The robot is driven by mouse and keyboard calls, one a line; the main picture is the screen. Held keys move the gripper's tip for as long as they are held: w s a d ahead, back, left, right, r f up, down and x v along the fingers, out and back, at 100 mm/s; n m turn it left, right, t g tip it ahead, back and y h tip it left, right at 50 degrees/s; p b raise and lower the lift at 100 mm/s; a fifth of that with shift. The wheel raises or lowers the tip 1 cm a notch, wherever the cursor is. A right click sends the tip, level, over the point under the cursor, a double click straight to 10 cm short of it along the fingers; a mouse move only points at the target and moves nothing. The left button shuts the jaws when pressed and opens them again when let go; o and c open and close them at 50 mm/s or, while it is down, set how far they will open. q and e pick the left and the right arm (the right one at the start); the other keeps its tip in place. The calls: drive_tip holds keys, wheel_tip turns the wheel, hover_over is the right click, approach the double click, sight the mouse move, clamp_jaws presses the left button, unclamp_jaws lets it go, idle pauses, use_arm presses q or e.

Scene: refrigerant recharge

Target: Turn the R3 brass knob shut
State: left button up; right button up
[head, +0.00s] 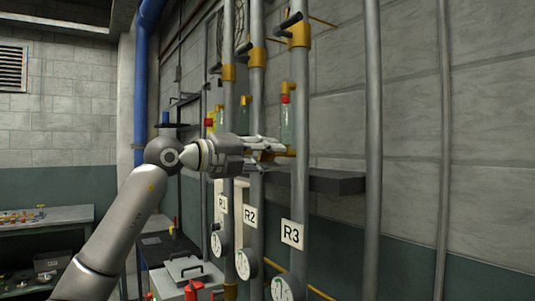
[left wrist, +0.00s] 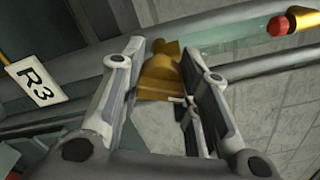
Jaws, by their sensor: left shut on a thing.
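The R3 pipe (head: 300,185) carries a white R3 label (head: 292,234), which also shows in the left wrist view (left wrist: 37,80). A brass knob (left wrist: 160,72) sits low on this pipe's fitting, at the bottom end of a green sight glass (head: 287,122) with a red cap (head: 285,99). My left gripper (head: 279,150) reaches in from the left at the knob's height. In the head view the fingers hide most of the knob. My right gripper is in neither view.
The R1 (head: 222,204) and R2 (head: 250,215) labels hang on neighbouring pipes to the left. Round gauges (head: 246,264) sit below. A dark shelf (head: 337,182) juts out behind R3. A bare grey pipe (head: 373,150) stands to the right. A bench (head: 48,215) is far left.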

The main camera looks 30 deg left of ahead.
use_arm(q)
drive_tip(key=n, duration=0.5)
drive_tip(key=shift+p, duration=0.3)
drive_tip(key=shift+n, duration=0.4)
drive_tip(key=o, duration=1)
drive_tip(key=shift+s, duration=0.1)
drive_tip(key=v, duration=1.1)
drive_tip(key=shift+s+a, duration=0.1)
drive_tip(key=shift+s, duration=0.3)
